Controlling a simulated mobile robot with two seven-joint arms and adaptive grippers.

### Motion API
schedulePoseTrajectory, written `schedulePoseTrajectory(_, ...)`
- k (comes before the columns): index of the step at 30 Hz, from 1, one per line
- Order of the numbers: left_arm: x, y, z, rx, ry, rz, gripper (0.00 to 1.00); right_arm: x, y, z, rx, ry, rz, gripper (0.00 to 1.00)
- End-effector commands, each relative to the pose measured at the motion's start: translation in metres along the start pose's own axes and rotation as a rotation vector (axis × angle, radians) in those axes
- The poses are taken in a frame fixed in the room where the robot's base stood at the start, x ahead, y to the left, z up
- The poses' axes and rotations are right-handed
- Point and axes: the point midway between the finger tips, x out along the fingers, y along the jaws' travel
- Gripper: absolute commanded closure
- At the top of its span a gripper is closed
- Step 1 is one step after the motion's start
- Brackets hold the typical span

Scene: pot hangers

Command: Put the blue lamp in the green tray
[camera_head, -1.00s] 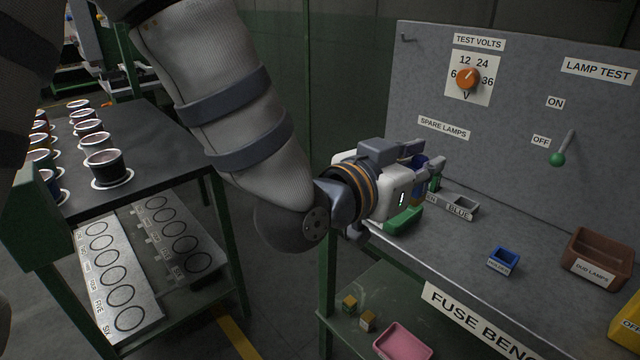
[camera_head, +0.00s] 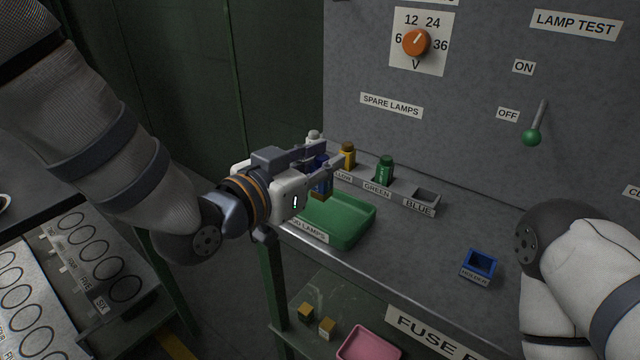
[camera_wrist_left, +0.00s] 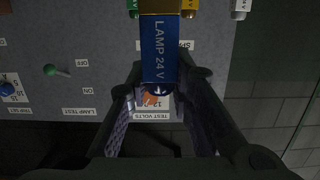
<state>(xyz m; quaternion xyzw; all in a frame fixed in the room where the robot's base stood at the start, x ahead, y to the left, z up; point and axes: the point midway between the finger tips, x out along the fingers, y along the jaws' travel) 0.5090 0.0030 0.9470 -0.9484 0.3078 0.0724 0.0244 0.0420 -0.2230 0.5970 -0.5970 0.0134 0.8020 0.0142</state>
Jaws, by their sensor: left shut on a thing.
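The blue lamp (camera_head: 322,178) is held upright in my left gripper (camera_head: 325,163), which is shut on it. In the left wrist view the lamp (camera_wrist_left: 160,50) shows a "LAMP 24 V" label between the fingers. The green tray (camera_head: 352,232) sits at the left end of the bench top, with a label ending in "LAMPS" on its front. The lamp appears above the tray's back left part; its height over the tray is hard to tell. My gripper hides the tray's left part. My right arm shows at the right, its gripper out of view.
Behind the tray, a row of labelled holders has a green lamp (camera_head: 385,170), a yellow lamp (camera_head: 348,155) and a white-topped lamp (camera_head: 314,137). The slot marked BLUE (camera_head: 425,195) is empty. A blue holder (camera_head: 480,264) stands to the right. The upright panel (camera_head: 455,120) closes the back.

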Motion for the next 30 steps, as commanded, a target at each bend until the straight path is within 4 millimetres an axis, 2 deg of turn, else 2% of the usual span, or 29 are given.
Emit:
schedulePoseTrajectory(1,0.006,-0.003,0.01,-0.003,-0.004,0.0,1.0,0.005,0.0,0.003,0.0,-0.013,0.001,1.0)
schedulePoseTrajectory(7,0.02,-0.012,0.023,-0.001,0.0,0.0,1.0,0.011,0.0,0.005,-0.001,-0.028,0.002,1.0)
schedulePoseTrajectory(10,0.023,-0.012,0.044,-0.002,-0.004,0.0,1.0,0.016,0.001,0.008,-0.001,-0.042,0.002,1.0)
schedulePoseTrajectory(12,0.024,-0.012,0.052,0.0,-0.001,-0.001,1.0,0.018,0.001,0.009,-0.001,-0.046,0.003,1.0)
schedulePoseTrajectory(18,0.023,-0.012,0.048,0.003,0.004,-0.002,1.0,0.016,0.001,0.008,-0.001,-0.042,0.002,1.0)
schedulePoseTrajectory(23,0.024,-0.012,0.052,0.002,0.004,-0.002,1.0,0.018,0.001,0.009,-0.002,-0.045,0.003,1.0)
schedulePoseTrajectory(24,0.024,-0.012,0.052,0.002,0.005,-0.002,0.71,0.017,0.001,0.009,-0.002,-0.044,0.003,1.0)
schedulePoseTrajectory(25,0.024,-0.012,0.051,0.003,0.005,-0.002,0.64,0.017,0.001,0.009,-0.002,-0.044,0.003,1.0)
schedulePoseTrajectory(26,0.024,-0.012,0.051,0.003,0.005,-0.002,0.6,0.017,0.001,0.009,-0.002,-0.044,0.003,1.0)
schedulePoseTrajectory(30,0.024,-0.011,0.051,0.003,0.005,-0.002,0.6,0.017,0.001,0.009,-0.002,-0.044,0.003,1.0)
